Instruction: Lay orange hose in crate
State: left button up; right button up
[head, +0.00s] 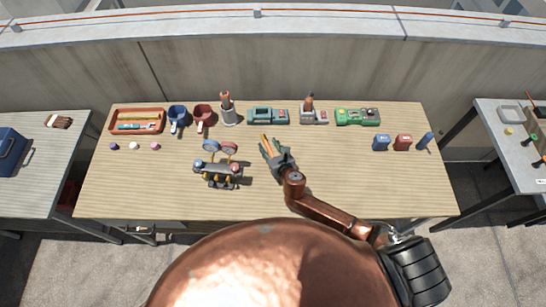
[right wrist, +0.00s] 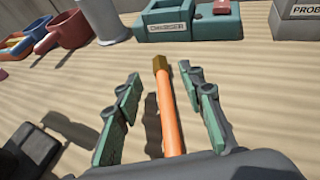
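The orange hose (right wrist: 168,110), a straight orange rod with a brass end, lies between the fingers of my right gripper (right wrist: 165,110) in the right wrist view. The fingers are open, with a gap on both sides of the hose. In the head view my right gripper (head: 272,155) is low over the middle of the table, and the hose (head: 265,143) shows beside its fingers. An orange-red crate (head: 113,128) stands at the table's back left, with several slim teal and orange things in it. My left gripper is not in view.
Blue mug (head: 178,117) and red mug (head: 203,116) stand right of the crate. A gauge manifold (head: 218,170) stands left of my right gripper. A teal device (head: 267,116) is behind it. The table's front right is clear.

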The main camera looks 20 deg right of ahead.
aim_at(265, 140)
jog(key=b+x, duration=0.1)
jog(key=x, duration=0.3)
jog(key=shift+s+f, duration=0.1)
jog(key=shift+c, duration=0.4)
grip_shut()
